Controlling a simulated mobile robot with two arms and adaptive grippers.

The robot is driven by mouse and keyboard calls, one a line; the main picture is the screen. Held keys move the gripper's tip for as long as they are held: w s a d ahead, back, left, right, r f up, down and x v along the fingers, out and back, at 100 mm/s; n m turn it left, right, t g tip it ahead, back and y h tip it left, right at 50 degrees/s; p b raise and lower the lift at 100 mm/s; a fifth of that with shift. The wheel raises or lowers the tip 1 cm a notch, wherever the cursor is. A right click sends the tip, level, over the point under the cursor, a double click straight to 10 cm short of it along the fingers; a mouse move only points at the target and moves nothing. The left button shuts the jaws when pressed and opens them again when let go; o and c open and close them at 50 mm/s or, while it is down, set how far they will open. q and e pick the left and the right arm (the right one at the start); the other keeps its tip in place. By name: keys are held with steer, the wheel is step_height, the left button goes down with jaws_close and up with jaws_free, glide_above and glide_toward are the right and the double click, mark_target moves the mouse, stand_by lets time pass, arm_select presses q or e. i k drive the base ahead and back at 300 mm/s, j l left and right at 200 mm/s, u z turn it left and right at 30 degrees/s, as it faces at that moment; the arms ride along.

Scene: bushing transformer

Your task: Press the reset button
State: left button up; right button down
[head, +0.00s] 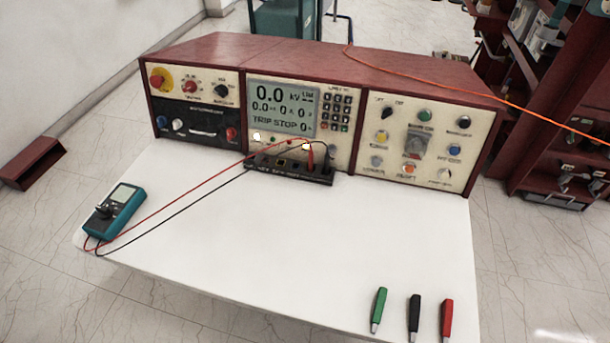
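A dark red control console (290,53) stands at the back of a white table. Its right panel (396,155) carries green (425,115), yellow (382,138), blue (454,150), orange (409,169) and pale (444,174) buttons or knobs. The labels are too small to tell for sure which one is the reset button. The middle display (283,106) reads 0.0 kV and "TRIP STOP", beside a small keypad (336,112). A red knob on yellow (157,81) sits on the left panel. Neither of my grippers is in view.
A teal multimeter (118,210) lies at the left of the white table (270,230), its leads running to a black terminal block (290,174). Green (378,311), black (414,318) and red (447,320) probes lie at the front right. The table's middle is clear.

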mark_target(409, 169)
steer(key=l+u, duration=0.25)
steer(key=l, duration=0.4)
steer(key=k+l+u, duration=0.15)
steer(key=l+u, duration=0.15)
steer(key=l, duration=0.35)
